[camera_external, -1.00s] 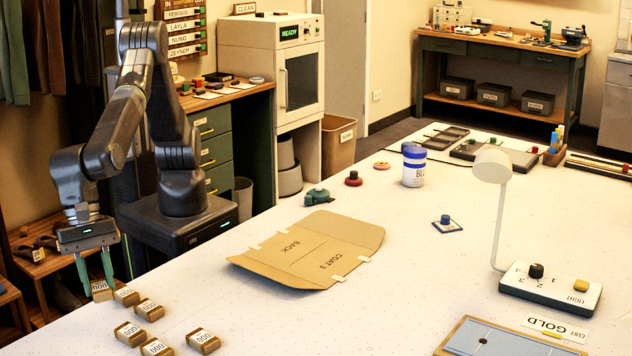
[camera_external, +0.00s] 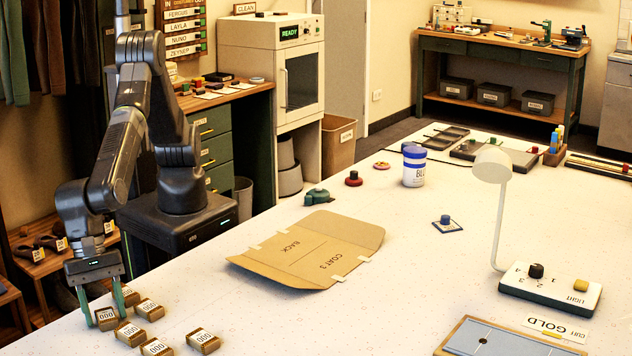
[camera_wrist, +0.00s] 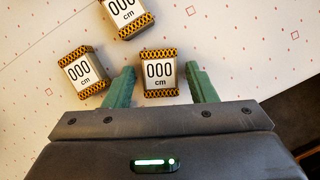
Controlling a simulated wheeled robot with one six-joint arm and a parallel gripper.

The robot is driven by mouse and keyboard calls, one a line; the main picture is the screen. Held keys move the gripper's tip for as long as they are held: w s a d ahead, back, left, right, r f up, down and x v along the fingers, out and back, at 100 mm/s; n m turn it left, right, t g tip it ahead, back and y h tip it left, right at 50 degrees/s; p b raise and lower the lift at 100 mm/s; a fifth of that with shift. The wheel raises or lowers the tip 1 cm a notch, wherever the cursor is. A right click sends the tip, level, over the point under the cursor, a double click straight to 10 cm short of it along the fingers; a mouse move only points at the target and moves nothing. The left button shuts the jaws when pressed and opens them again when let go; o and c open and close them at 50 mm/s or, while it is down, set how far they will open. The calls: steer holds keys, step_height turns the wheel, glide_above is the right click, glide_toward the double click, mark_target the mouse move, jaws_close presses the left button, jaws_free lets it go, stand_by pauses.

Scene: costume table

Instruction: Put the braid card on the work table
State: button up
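A braid card (camera_external: 106,319), a small block wound with gold and black braid and labelled "000 cm", stands at the near left edge of the white work table (camera_external: 260,318). My gripper (camera_external: 105,304) is low over it, with its green fingers on either side. In the wrist view, the braid card (camera_wrist: 160,74) sits between the spread fingers with a narrow gap on each side, so the gripper is open. The card appears to rest on the table. Other similar cards (camera_external: 126,296) stand close by, two of them (camera_wrist: 84,72) showing in the wrist view.
A flat cardboard pattern (camera_external: 305,250) lies mid-table. A lamp (camera_external: 500,200) and a gold-labelled board (camera_external: 510,338) are at the right. A blue-and-white tin (camera_external: 414,168) stands farther back. The table between the cards and the pattern is clear.

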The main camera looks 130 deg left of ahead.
steer(key=shift+s+r, duration=0.1)
steer(key=shift+r, duration=0.4)
steer(key=b+v, duration=0.1)
steer(key=v, duration=1)
steer(key=shift+s+a, duration=0.15)
steer(key=shift+s, duration=0.05)
steer(key=shift+o, duration=0.5)
steer(key=shift+r, duration=0.1)
